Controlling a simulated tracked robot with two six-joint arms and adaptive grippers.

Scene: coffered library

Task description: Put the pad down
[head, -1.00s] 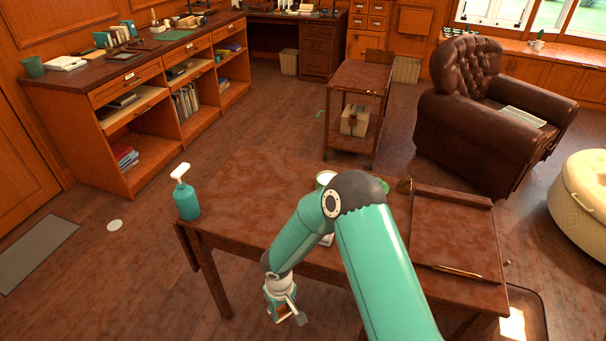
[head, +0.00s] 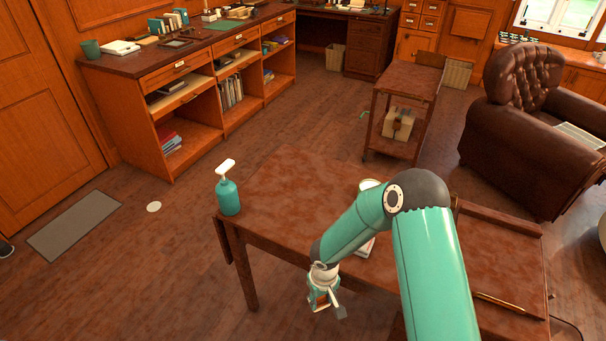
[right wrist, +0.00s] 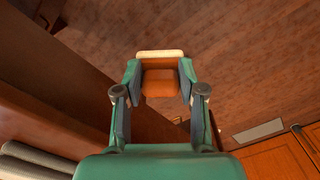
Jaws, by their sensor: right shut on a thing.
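My right gripper (head: 323,298) hangs low in front of the near edge of the wooden table (head: 285,200), over the floor. It is shut on the pad (right wrist: 160,84), an orange-brown block with a cream edge, which shows between the fingers in the right wrist view. In the head view the pad is mostly hidden by the fingers. My right arm covers part of the table. My left gripper is not in view.
A teal pump bottle (head: 228,196) stands at the table's left corner. A pale item (head: 366,248) and a light-topped container (head: 369,185) are partly behind my arm. A pen (head: 508,303) lies at the right. The table's left half is largely clear.

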